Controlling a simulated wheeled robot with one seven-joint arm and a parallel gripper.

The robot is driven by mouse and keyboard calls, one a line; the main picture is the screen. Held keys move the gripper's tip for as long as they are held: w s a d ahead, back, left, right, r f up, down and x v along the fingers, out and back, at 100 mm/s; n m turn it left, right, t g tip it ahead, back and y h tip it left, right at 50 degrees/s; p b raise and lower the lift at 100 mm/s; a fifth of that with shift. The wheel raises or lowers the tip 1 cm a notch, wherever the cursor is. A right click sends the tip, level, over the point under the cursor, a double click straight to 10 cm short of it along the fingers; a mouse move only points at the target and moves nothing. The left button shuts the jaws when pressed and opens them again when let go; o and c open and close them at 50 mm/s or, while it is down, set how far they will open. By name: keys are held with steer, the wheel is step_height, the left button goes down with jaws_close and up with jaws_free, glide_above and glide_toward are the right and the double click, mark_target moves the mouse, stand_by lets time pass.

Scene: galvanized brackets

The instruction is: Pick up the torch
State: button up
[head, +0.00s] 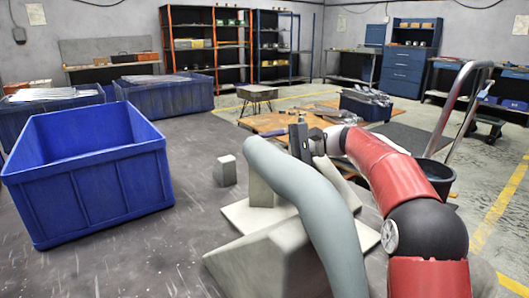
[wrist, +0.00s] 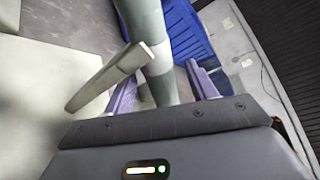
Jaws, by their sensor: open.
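A thick, smooth grey-green tube (head: 315,207), apparently the torch, curves from a pale block down to the bottom edge in the head view. In the wrist view, a grey-green cylinder with a band (wrist: 146,35), apparently part of it, runs down between my fingers. My gripper (head: 298,140) shows dark behind the tube's bend in the head view, its fingertips hidden. In the wrist view, my gripper (wrist: 162,70) is open, a purple finger on each side of the cylinder. Contact cannot be told. The cylinder's lower end is hidden by my gripper.
A pale fixture (head: 240,262) with a slanted face stands under the tube. A small grey block (head: 225,171) stands to its left. A blue bin (head: 100,195) occupies the left of the dark table. A pale bar (wrist: 105,78) rises beside my left finger.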

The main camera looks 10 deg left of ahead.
mark_target(256, 151)
steer(key=x, duration=0.3)
steer(key=shift+a, duration=0.25)
steer(key=c, duration=1)
steer(key=shift+c, duration=0.3)
